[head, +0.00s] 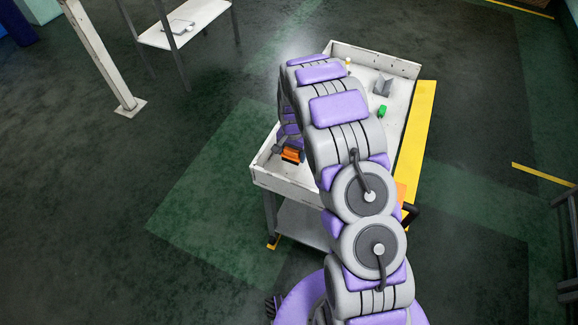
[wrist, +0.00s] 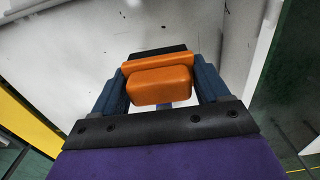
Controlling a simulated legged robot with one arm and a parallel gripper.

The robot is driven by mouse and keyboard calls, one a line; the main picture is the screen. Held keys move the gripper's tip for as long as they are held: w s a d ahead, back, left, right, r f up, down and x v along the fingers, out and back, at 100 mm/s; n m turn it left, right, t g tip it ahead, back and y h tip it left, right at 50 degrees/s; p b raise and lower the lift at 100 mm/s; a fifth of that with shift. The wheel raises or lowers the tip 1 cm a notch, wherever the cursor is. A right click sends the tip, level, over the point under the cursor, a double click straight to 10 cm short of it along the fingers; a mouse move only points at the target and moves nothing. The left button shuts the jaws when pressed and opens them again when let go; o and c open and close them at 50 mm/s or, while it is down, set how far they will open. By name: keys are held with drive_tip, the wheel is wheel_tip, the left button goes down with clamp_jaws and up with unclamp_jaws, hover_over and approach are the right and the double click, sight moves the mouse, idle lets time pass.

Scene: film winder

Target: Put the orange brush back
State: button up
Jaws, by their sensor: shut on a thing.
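The orange brush (wrist: 160,82) is between the two dark blue fingers of my gripper (wrist: 160,90) in the wrist view. The fingers are shut on it from both sides. A dark part shows beyond its orange body. In the head view the orange brush (head: 292,155) shows at the near left corner of the white cart (head: 290,180), inside its raised rim. My arm hides much of the cart. I cannot tell whether the brush touches the cart's surface.
A green object (head: 383,111) and a grey angled piece (head: 382,86) lie on the cart's far right part. A small yellow-topped item (head: 347,62) stands near the far rim. A white table (head: 185,22) and a post (head: 105,60) stand at upper left. The floor left of the cart is clear.

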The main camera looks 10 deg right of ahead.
sight(293, 169)
drive_tip(key=f+b, duration=0.1)
drive_tip(key=f, duration=0.6)
drive_tip(key=shift+d, duration=0.2)
drive_tip(key=shift+a, duration=0.1)
drive_tip(key=o, duration=1)
